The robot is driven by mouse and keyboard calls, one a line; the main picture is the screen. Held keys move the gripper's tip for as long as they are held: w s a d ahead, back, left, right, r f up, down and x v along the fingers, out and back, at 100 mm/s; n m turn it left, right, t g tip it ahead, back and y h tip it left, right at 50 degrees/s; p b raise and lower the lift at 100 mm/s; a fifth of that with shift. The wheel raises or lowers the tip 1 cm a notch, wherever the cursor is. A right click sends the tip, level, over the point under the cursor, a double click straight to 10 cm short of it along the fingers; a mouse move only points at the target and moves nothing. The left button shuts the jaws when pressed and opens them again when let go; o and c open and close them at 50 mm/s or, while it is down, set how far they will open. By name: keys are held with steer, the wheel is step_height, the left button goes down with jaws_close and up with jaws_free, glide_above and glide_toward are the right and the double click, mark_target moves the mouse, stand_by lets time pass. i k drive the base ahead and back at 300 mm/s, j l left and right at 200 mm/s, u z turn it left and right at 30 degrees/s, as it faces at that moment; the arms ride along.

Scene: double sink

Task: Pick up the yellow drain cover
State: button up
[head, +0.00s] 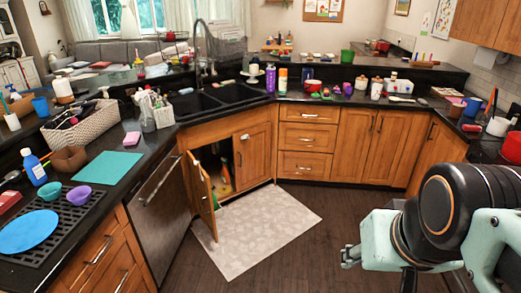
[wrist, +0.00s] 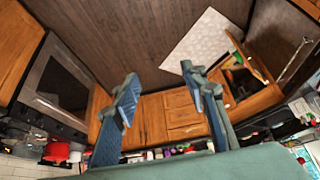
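I cannot make out a yellow drain cover for certain in either view. The black double sink (head: 168,103) is set into the corner counter in the head view, and most of its basin floors is too dark or hidden to read. My gripper (wrist: 159,74) is open, with its two fingers wide apart and nothing between them in the wrist view. In the head view my arm is at the lower right, out over the floor and well away from the sink.
Below the sink, a cabinet door (head: 202,195) stands open over a pale mat (head: 262,228). A white wicker basket (head: 83,128) and a soap caddy (head: 156,112) stand left of the sink. Bottles (head: 270,78) stand to its right. The middle floor is clear.

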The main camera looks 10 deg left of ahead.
mark_target(224, 190)
steer(key=u, duration=0.15)
steer(key=i+u, duration=0.2)
steer(key=i, duration=3.95)
steer(key=i+l+u, duration=0.1)
steer(key=i+u, duration=0.3)
steer(key=i, duration=0.15)
